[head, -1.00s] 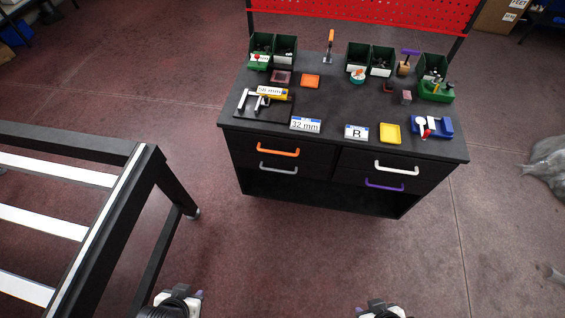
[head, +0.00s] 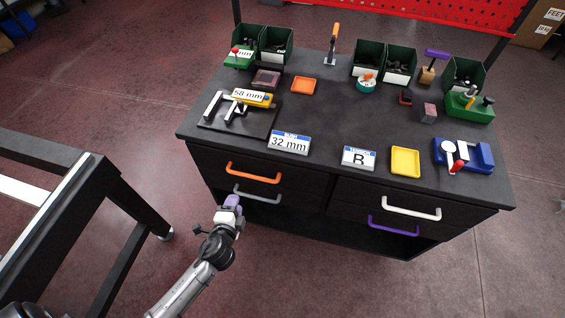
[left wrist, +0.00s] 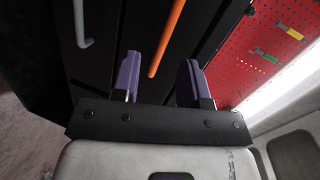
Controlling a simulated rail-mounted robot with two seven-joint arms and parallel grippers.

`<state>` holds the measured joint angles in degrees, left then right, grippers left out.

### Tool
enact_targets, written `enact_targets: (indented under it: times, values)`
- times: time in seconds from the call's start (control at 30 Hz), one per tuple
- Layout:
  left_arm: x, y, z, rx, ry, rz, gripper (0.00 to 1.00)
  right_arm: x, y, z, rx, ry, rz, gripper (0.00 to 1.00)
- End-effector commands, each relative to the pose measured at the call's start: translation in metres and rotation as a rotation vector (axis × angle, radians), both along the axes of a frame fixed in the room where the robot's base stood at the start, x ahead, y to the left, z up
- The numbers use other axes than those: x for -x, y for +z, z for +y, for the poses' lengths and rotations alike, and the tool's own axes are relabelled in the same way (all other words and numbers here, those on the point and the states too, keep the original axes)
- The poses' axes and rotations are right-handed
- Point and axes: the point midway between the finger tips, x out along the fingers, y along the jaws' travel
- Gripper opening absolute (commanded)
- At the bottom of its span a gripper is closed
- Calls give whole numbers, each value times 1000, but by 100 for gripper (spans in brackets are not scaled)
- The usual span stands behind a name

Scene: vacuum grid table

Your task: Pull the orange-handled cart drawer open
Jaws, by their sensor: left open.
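The cart (head: 330,105) has a black top and dark drawers in its front. The orange handle (head: 253,174) is on the upper left drawer, which looks shut. A grey handle (head: 257,195) is on the drawer below it. My left gripper (head: 231,207) is in front of and below the orange handle, near the grey one. In the left wrist view its two purple fingers (left wrist: 158,80) are apart and empty. The orange handle (left wrist: 167,38) runs between and beyond them there, with the grey handle (left wrist: 81,22) to the left. My right gripper is not in view.
White (head: 411,209) and purple (head: 392,227) handles are on the right drawers. The top carries green bins (head: 262,45), trays, labels and tools. A dark frame with white slats (head: 75,200) stands at the left. Floor in front of the cart is open.

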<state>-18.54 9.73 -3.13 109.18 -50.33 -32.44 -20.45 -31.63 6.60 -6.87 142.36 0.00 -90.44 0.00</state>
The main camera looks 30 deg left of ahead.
Motion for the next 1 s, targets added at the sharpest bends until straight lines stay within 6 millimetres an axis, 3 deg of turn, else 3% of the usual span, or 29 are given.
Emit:
enact_targets:
  times: [0.2,0.37,1.0]
  values:
    - [-10,13,-18,-114,-152,-49,41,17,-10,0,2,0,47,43]
    - [-21,11,-16,-140,-159,-42,41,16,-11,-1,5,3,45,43]
    - [-121,-10,12,-137,-156,-41,41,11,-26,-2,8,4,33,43]
